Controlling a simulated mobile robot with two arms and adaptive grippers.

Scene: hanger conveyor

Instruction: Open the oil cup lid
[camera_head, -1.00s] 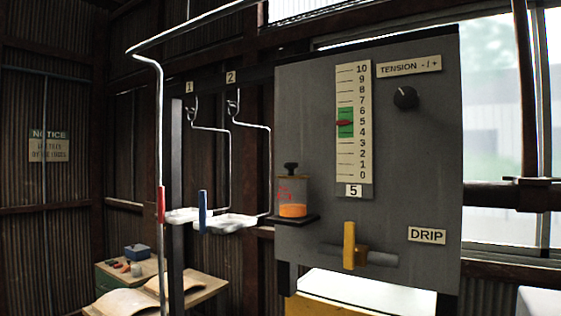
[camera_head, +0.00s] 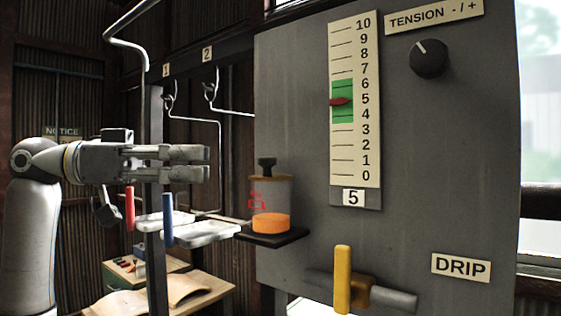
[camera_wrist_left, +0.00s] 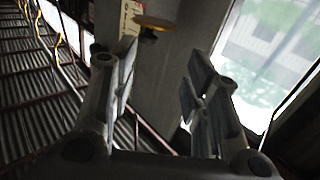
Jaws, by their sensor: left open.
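The oil cup (camera_head: 285,202) is a clear cylinder with orange oil low inside, standing on a dark bracket on the left side of the grey panel. Its lid (camera_head: 284,181) is a tan disc with a black knob (camera_head: 267,164) on top, and it sits on the cup. My left gripper (camera_head: 208,163) points right, open and empty, to the left of the knob and apart from it, at about its height in the picture. In the left wrist view, a tan disc (camera_wrist_left: 157,20) that looks like the lid shows beyond the open fingers. My right gripper is not in view.
The grey panel (camera_head: 295,100) carries a tension scale (camera_head: 343,100), a black dial (camera_head: 428,58) and a yellow lever (camera_head: 342,280). Wire hangers (camera_head: 220,150), white trays (camera_head: 205,233) and red and blue handles (camera_head: 167,220) are near my arm. A wooden table (camera_head: 205,290) stands below.

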